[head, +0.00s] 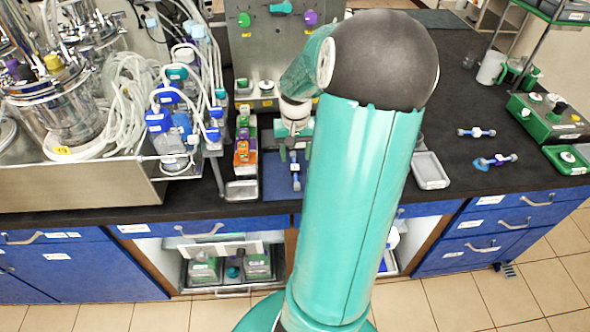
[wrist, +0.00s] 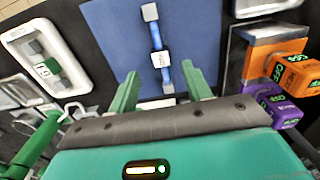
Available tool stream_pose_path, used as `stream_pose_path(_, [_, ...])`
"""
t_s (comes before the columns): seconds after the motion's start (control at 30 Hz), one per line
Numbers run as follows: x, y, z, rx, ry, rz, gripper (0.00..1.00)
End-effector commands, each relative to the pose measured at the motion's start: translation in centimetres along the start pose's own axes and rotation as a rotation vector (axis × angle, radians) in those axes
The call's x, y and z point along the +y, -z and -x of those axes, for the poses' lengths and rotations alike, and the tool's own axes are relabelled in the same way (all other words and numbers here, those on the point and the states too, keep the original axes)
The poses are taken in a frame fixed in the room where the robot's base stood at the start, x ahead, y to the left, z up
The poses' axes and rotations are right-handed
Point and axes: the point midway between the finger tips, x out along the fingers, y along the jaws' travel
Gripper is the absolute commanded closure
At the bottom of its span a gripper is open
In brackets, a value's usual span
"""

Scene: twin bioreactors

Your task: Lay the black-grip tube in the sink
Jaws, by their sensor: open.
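A blue tube with pale grey ends and a white label lies on a blue mat (wrist: 110,35); this tube (wrist: 156,36) also shows in the head view (head: 296,178). I cannot make out a black grip on it for certain. My gripper (wrist: 160,84) is open and empty, its two green fingers over the mat's near edge, one on each side of the tube's near end. In the head view my gripper (head: 295,150) is partly hidden by my arm. I cannot pick out a sink in either view.
A white tray (wrist: 22,42) with a green-gripped tube (wrist: 45,68) lies left of the mat. Orange (wrist: 292,70) and purple (wrist: 282,108) blocks stand at right. In the head view, two more tubes (head: 476,132) (head: 498,160) lie on open black bench. A grey tray (head: 430,172) is right of my arm.

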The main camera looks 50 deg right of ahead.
Motion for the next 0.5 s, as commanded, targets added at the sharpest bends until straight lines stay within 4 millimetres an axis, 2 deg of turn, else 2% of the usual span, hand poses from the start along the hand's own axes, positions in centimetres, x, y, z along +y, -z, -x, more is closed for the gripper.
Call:
stream_pose_path(0.23, [-0.2,-0.2,-3.7,-0.003,0.002,0.0,0.51])
stream_pose_path(0.33, [-0.2,-0.2,-4.5,-0.002,0.002,0.0,0.51])
stream_pose_path(0.5, [-0.1,-0.1,-4.6,0.001,0.001,-0.001,0.51])
